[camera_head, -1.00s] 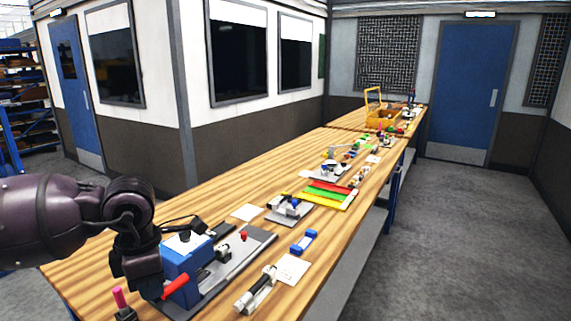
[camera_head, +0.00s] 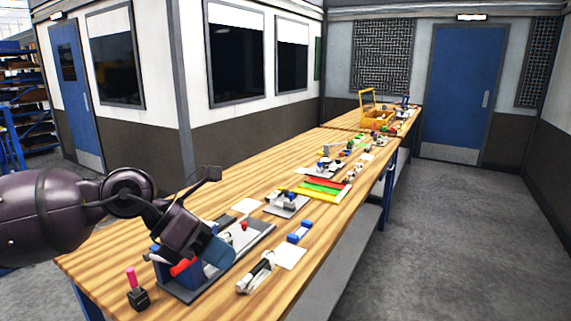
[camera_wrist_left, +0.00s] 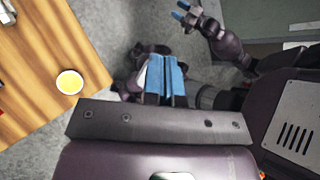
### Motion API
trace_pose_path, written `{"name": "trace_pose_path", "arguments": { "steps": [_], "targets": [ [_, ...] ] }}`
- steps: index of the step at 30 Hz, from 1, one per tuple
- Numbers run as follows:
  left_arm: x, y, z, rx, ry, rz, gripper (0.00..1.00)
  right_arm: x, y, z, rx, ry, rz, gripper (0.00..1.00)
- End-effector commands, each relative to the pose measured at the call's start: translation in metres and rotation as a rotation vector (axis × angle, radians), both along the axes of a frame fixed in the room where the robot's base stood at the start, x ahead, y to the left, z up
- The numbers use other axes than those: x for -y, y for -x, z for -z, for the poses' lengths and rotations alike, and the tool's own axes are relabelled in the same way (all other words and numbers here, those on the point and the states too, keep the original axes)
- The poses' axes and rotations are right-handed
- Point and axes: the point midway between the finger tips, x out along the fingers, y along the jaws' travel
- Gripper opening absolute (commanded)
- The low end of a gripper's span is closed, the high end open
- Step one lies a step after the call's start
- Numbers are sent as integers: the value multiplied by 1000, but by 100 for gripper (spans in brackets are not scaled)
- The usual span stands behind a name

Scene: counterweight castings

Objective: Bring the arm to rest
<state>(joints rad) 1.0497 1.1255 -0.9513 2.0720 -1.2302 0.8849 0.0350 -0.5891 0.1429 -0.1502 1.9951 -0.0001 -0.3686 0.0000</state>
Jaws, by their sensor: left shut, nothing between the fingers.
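My left arm comes in from the left in the head view, bent at the elbow over the near end of the workbench (camera_head: 110,258).
A pink-topped black item (camera_head: 137,291) stands near the bench's near edge. A clamp-like part (camera_head: 256,274), a blue part (camera_head: 299,232) and colored strips (camera_head: 322,187) lie farther along. The aisle at right is clear.

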Motion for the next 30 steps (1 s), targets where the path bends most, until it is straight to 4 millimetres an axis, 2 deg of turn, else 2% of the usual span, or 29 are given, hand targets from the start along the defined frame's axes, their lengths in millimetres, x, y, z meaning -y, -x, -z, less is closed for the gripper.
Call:
{"name": "trace_pose_path", "arguments": {
  "steps": [1, 3, 6, 10, 14, 17, 20, 25, 30],
  "targets": [
    [16, 1, -10, -39, 120, -19, 0, 0, 2, 1, -4, 0, 2, 48],
    [34, -1, -27, -103, 292, -62, 0, 1, 4, 3, -9, 0, 2, 48],
    [51, -7, -47, -221, 537, -149, 0, 1, 6, 5, -14, 0, 4, 48],
    [54, -25, -61, -415, 839, -310, 0, 2, 10, 7, -22, 1, 5, 48],
    [40, -47, -55, -607, 1078, -495, 0, 2, 13, 10, -29, 1, 8, 48],
    [23, -64, -38, -754, 1226, -644, 0, 2, 13, 10, -30, 1, 8, 48],
    [2, -76, -11, -895, 1349, -800, 0, 2, 12, 10, -29, 0, 7, 48],
    [-36, -85, 49, -1128, 1514, -1065, 0, 1, 8, 7, -21, 0, 5, 48],
    [-73, -75, 121, -1342, 1638, -1317, 0, 1, 4, 4, -10, 0, 2, 48]
  ]
}}
